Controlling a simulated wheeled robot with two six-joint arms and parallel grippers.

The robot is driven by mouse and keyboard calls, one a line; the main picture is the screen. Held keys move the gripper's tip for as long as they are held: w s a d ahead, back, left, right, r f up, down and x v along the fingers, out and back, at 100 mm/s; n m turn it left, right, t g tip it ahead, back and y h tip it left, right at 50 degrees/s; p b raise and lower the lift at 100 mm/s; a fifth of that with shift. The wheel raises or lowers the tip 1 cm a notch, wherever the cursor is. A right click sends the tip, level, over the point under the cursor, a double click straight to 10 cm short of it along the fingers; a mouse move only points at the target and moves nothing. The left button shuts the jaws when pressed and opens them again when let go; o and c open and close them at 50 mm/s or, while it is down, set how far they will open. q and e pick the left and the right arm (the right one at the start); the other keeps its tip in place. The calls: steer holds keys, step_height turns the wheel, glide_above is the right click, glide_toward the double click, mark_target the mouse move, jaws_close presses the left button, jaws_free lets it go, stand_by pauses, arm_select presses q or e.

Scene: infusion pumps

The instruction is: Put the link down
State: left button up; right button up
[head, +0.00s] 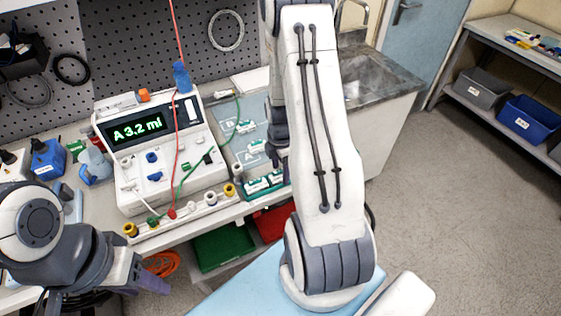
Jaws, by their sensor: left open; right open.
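Small white-and-green pieces lie on a grey-blue mat (232,150) with lettered areas: one piece (244,127) by the B mark, another (257,147) by the A mark. More such pieces (257,185) sit in a green tray at the mat's front. I cannot tell which piece is the link. My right gripper (276,158) is open and points down over the mat's right side, just right of the piece by A; its fingertips are small and partly unclear. My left gripper (150,280) is open and empty at the lower left, in front of the bench edge.
Green (222,248) and red bins sit below. A sink (370,82) is behind my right arm.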

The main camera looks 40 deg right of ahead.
mark_target(280, 175)
steer(key=shift+r, duration=0.5)
step_height(280, 175, up, 11)
steer(key=b, duration=0.1)
steer(key=shift+b, duration=0.4)
steer(key=s+a+r+m, duration=0.1)
steer(key=a+r+m, duration=0.1)
steer(key=a, duration=0.7)
steer(key=s+a+r+m, duration=0.1)
steer(key=a+r, duration=0.2)
steer(key=a, duration=0.7)
steer(key=s+a+r+m+y, duration=0.1)
steer(key=s+a+m, duration=0.4)
steer(key=s+a, duration=0.7)
steer(key=shift+s+r, duration=0.5)
steer(key=shift+s, duration=0.7)
